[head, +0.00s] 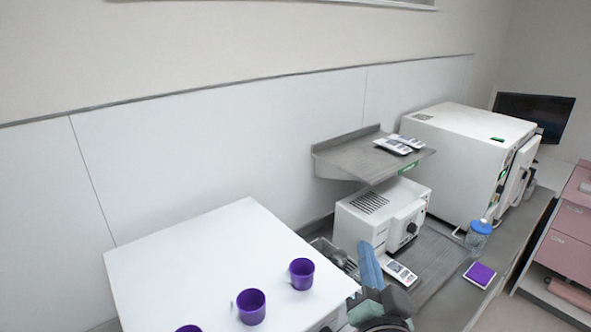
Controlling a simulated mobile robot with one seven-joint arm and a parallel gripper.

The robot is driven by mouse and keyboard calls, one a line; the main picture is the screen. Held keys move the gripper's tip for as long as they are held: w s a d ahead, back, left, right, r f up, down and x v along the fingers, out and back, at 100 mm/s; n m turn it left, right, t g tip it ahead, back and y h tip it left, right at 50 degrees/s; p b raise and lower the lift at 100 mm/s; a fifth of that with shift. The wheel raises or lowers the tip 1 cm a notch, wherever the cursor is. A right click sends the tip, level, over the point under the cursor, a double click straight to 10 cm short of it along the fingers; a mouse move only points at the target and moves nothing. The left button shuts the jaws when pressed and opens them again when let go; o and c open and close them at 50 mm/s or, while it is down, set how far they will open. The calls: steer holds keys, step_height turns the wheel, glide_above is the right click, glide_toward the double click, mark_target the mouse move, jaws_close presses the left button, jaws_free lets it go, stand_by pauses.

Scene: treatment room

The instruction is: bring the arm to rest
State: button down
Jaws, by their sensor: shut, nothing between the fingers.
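I cannot make out my gripper in the head view, so neither its place nor its fingers can be described. At the bottom middle a bluish upright piece (371,268), a grey-green block (397,299) and a dark rounded part are cut off by the frame's edge. I cannot tell whether they are part of my arm or things standing there.
Several purple cups, one at the front (251,307), stand on a white top (190,265) at lower left. A small white device (365,223) sits under a grey shelf (345,157). A white box-shaped machine (460,160), a blue-capped bottle (478,237) and a purple pad (480,273) are at right.

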steer(key=s+a+r+n+t+b, duration=0.1)
steer(key=a+r+n+t, duration=0.3)
steer(key=r, duration=0.9)
steer(key=s+a+r+n+t+b, duration=0.1)
steer(key=s+a+r+t, duration=0.1)
steer(key=s+a+r, duration=0.2)
steer(key=s+a+r+n+t+b, duration=0.1)
steer(key=s+a+r+n+t, duration=0.1)
steer(key=s+r, duration=0.8)
step_height(320, 180, up, 6)
steer(key=shift+s+a+r+n+t+y+b, duration=0.1)
steer(key=shift+s+a+n+t+y+b, duration=0.2)
steer(key=shift+a, duration=0.55)
steer(key=shift+w, duration=0.1)
